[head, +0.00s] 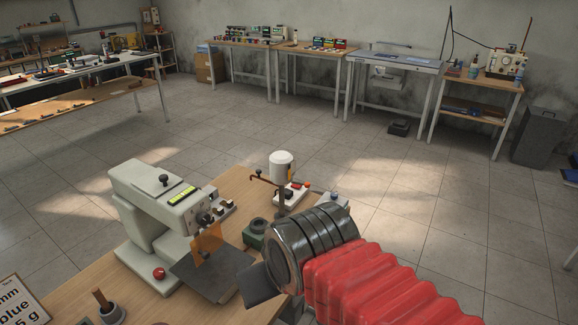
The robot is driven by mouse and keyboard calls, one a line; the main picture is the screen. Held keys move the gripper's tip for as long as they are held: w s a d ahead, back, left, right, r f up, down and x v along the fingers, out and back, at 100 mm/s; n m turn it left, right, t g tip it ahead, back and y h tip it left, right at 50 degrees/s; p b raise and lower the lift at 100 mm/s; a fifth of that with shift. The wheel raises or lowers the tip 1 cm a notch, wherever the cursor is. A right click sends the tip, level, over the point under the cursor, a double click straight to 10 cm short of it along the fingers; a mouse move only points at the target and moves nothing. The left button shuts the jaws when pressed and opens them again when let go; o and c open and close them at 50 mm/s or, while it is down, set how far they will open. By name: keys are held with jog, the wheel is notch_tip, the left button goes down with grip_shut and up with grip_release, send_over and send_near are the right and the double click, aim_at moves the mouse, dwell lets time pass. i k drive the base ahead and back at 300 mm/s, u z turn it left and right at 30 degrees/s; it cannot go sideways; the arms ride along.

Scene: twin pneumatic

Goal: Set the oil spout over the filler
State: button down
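A small oiler stands at the back right of the wooden bench. It has a white rounded reservoir (282,164) and a thin brown arm that looks like the spout (265,180), pointing left. A dark post (282,200) stands below it. A green block with a dark round top (256,232), perhaps the filler, sits in front of it. The spout's tip appears left of this block, not clearly above it. My gripper (262,286) is low in the view, in front of the block, at the end of my red-sleeved arm. Its fingertips are mostly hidden, and I see nothing held.
A pale machine (158,212) with an orange guard (207,243) and a dark plate (205,274) stands left of my gripper. A small unit with red buttons (296,193) is behind. A wooden-handled tool (104,302) stands at front left.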

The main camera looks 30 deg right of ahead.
aim_at(258, 172)
jog(key=z, duration=0.4)
jog(key=k, duration=0.5)
jog(key=z, duration=0.8)
jog(key=k, duration=0.7)
jog(key=z, duration=0.55)
jog(key=i, duration=1.3)
jog(key=u, duration=0.5)
jog(key=i, duration=0.65)
jog(key=u, duration=1)
jog(key=i, duration=0.7)
jog(key=u, duration=0.45)
